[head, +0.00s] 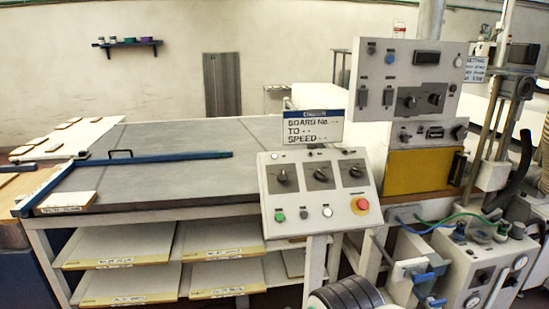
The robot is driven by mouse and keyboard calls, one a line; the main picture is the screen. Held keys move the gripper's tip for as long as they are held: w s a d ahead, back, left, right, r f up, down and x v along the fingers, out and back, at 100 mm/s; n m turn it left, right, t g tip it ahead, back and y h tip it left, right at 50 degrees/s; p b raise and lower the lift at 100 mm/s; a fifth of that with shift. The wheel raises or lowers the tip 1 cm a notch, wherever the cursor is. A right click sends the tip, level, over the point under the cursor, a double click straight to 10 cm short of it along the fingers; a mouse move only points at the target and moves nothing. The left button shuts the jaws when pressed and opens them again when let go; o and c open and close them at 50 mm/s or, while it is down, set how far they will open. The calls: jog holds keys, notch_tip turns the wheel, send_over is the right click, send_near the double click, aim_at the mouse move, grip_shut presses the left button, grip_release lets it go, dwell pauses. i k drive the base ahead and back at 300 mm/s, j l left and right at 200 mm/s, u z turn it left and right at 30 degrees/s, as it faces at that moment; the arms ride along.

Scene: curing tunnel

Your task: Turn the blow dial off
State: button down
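A sloped grey control panel (304,198) stands at the front right end of the long table. It carries a row of three black dials: a left dial (283,176), a middle dial (320,174) and a right dial (355,171). An upright panel (385,72) behind it has two more black knobs, a left one (410,101) and a right one (435,99). The labels are too small to read, so I cannot tell which is the blow dial or how it is set.
Below the panel's dials are a green button (280,217) and a red button on yellow (360,205). A sign (308,128) stands above the panel. The grey table (190,150) has a blue bar (130,161) across it. A machine with hoses (480,270) stands at right.

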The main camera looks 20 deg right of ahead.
aim_at(512, 281)
jog(key=i+l+z, duration=0.1)
jog(key=i+z, duration=0.15)
jog(key=z, duration=2.05)
